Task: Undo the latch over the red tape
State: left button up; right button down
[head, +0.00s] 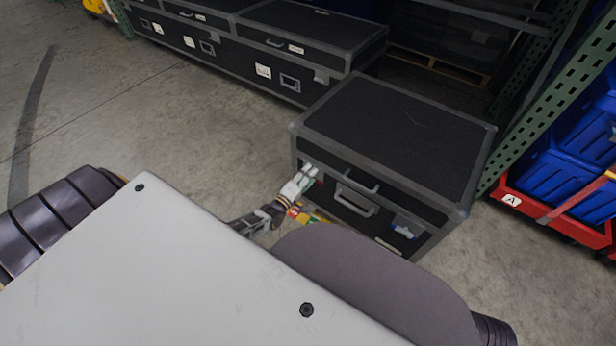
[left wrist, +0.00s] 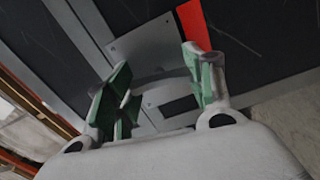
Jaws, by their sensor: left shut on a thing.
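A black case (head: 400,135) with grey metal edges stands on the floor in front of me. My left gripper (head: 303,178) is at the left end of its front face. In the left wrist view a strip of red tape (left wrist: 194,24) lies beside a grey metal latch plate (left wrist: 146,45). My left gripper's green-padded fingers (left wrist: 160,88) stand on either side of the latch's lower part and are shut on it. The fingers hide part of the latch. My right gripper is not in view.
A second latch with blue tape (head: 404,229) is at the right of the case front. A handle (head: 356,200) sits between the latches. More black cases (head: 255,50) stand behind. Blue totes (head: 570,150) on a red base are at the right. Floor at the left is clear.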

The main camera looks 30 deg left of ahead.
pick_arm(q)
jog(key=shift+n, duration=0.9)
jog(key=o, duration=1)
jog(key=shift+o, duration=0.2)
jog(key=s, duration=1.2)
jog(key=shift+a, duration=0.45)
